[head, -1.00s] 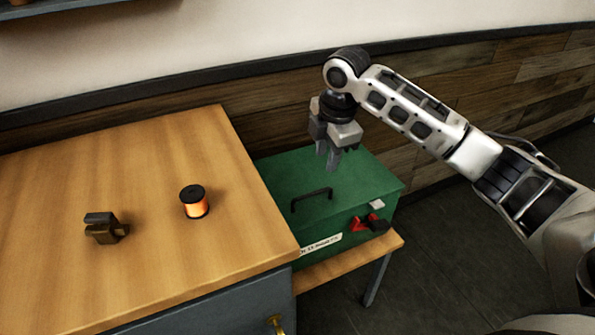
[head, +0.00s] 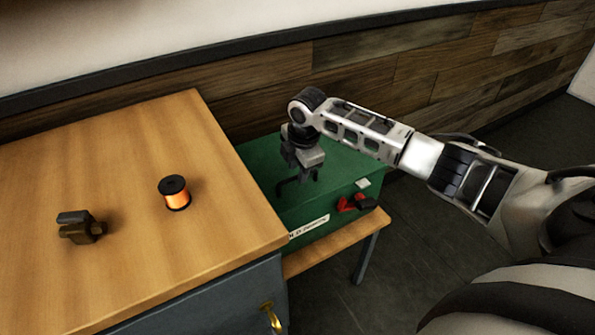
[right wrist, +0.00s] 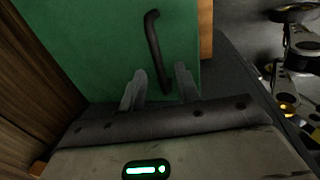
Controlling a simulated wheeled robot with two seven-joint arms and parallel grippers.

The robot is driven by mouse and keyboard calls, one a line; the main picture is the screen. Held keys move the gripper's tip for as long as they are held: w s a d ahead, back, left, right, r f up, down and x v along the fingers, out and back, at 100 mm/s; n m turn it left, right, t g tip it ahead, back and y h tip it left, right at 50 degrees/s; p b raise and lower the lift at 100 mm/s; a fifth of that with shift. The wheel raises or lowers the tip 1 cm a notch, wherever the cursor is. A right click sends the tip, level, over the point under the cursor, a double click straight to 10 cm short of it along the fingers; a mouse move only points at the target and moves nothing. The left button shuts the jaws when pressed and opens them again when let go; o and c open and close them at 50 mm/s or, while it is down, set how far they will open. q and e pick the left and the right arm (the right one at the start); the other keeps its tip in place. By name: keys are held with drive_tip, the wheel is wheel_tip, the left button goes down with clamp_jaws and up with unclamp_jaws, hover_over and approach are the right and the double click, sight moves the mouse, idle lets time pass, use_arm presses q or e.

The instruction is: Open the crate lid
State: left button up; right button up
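The green crate (head: 335,187) stands on a low wooden bench, its lid closed. A black bar handle (head: 284,187) is on the lid, partly hidden by my right gripper in the head view. A red latch (head: 347,204) is on the crate's front. My right gripper (head: 303,178) points down over the lid, close to the handle. My left gripper is not in view.
A wooden cabinet top (head: 130,140) stands left of the crate, with an orange spool (head: 175,194) and a dark brown clamp-like part (head: 80,227) on it. The low bench (head: 330,248) carries the crate. A wood-panelled wall (head: 400,75) runs behind.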

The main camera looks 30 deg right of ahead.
drive_tip(key=shift+w+f, duration=0.15)
drive_tip(key=shift+f, duration=0.5)
clamp_jaws()
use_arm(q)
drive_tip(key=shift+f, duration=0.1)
use_arm(e)
drive_tip(key=shift+r, duration=0.15)
